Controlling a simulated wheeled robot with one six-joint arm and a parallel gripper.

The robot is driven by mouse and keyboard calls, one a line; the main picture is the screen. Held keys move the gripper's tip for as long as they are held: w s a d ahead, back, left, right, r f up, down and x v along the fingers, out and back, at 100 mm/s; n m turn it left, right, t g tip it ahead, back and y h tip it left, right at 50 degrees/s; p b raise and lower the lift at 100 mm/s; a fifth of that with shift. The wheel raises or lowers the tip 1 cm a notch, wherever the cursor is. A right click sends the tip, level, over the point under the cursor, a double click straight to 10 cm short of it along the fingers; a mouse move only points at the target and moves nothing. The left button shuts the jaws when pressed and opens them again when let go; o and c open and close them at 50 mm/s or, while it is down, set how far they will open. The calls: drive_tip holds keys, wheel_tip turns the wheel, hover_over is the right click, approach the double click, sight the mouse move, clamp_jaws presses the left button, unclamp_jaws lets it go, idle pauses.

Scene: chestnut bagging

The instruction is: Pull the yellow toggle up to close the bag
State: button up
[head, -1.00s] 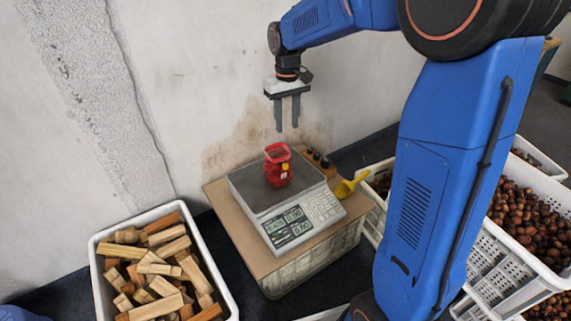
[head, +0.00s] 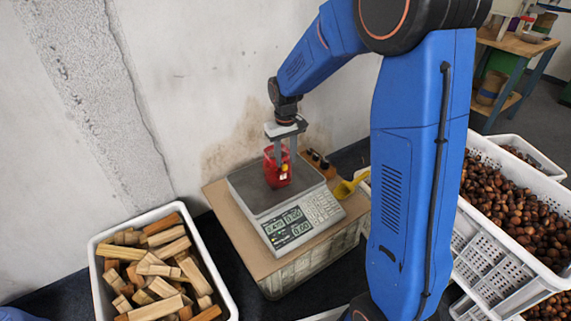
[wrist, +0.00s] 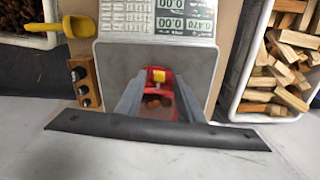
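A red bag (head: 272,177) stands upright on the scale's metal plate (head: 247,193). It also shows in the wrist view (wrist: 170,92), with brown chestnuts visible inside. The yellow toggle (head: 284,168) is on the bag's front side. In the wrist view the toggle (wrist: 158,76) lies between my two finger tips. My gripper (head: 285,160) points down over the bag. Its fingers are apart, one to each side of the toggle. I cannot tell whether they touch the bag.
The scale's display panel (head: 290,226) is in front of the plate. A yellow scoop (head: 347,188) and a wooden block with dark knobs (head: 317,163) are to the right. A crate of wood pieces (head: 232,300) is at left; chestnut crates (head: 484,255) are at right. The wall is close behind.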

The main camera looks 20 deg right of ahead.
sight(285, 166)
drive_tip(key=shift+f, duration=1.65)
clamp_jaws()
